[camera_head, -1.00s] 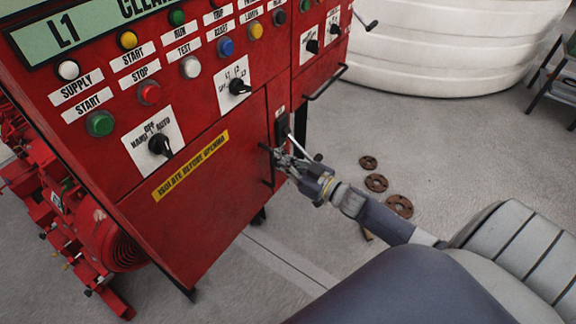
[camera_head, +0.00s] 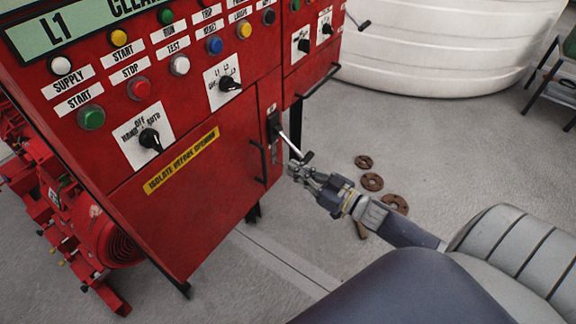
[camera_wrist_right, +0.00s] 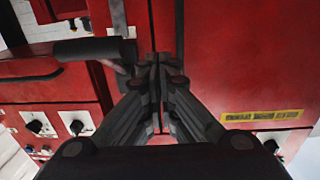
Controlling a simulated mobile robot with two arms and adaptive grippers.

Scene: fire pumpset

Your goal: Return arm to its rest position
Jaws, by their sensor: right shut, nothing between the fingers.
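My right gripper (camera_head: 294,171) is shut and empty. In the head view it is in front of the red control cabinet (camera_head: 215,195), just right of the black door handle (camera_head: 258,162) and below the lever (camera_head: 292,145) on the cabinet's edge. It looks apart from the handle. In the right wrist view the closed fingertips (camera_wrist_right: 160,68) point at the red cabinet front (camera_wrist_right: 215,60), with a dark bar (camera_wrist_right: 95,50) close on the left. My left gripper is not in view.
Rusty round flanges (camera_head: 372,182) lie on the grey floor right of the cabinet. A white ribbed tank (camera_head: 440,45) stands at the back, and a chair (camera_head: 560,80) at the far right. Red pump machinery (camera_head: 85,225) is at the left.

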